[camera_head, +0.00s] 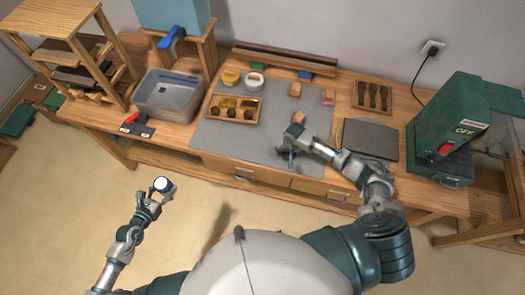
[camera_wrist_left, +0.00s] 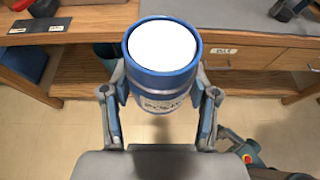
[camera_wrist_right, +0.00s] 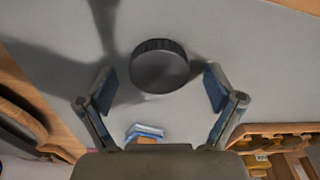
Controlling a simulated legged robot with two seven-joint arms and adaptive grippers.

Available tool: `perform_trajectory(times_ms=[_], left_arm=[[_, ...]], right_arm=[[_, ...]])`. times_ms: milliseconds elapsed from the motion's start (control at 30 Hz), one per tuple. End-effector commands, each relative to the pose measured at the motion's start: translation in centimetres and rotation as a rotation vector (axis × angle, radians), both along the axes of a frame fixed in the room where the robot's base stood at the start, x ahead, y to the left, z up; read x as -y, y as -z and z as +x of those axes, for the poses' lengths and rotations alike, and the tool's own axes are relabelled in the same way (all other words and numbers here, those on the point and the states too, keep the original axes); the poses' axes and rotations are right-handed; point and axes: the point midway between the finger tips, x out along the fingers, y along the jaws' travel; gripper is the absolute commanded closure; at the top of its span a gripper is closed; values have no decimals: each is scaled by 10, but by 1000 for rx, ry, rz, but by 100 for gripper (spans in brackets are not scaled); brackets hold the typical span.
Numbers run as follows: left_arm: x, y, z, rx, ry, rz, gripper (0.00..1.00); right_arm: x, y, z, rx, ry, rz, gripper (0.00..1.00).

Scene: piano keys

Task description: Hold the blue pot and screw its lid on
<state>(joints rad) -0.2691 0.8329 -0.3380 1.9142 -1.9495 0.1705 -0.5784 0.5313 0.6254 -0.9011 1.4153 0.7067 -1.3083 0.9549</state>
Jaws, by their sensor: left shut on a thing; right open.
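The blue pot (camera_wrist_left: 160,87) is upright in the left wrist view, with a white top surface inside its blue rim and lettering on its side. My left gripper (camera_head: 157,192) is shut on its sides and holds it in the air in front of the bench; the pot's white top (camera_head: 162,184) shows in the head view. A dark round lid (camera_wrist_right: 159,67) with a ribbed edge lies on the grey mat (camera_wrist_right: 215,35). My right gripper (camera_head: 285,152) is open above the mat's front part, its fingers on either side of the lid and apart from it. The arm partly hides this spot in the head view.
A dark board (camera_head: 370,138) and a green machine (camera_head: 450,115) stand at the right. The mat's middle is mostly clear.

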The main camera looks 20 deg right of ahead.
Motion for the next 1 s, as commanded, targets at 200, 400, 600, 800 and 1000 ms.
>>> perform_trajectory(times_ms=[200,400,600,800,1000], left_arm=[[0,-1,1,1,0,-1,100],[0,-1,1,1,0,-1,100],[0,0,1,1,0,-1,100],[0,0,0,1,0,-1,100],[0,2,0,1,0,-1,100]], right_arm=[[0,0,0,0,0,0,43],[0,0,0,0,0,0,61],[0,0,0,-1,0,0,62],[0,-8,0,0,0,1,62],[0,-30,1,3,0,1,62]])
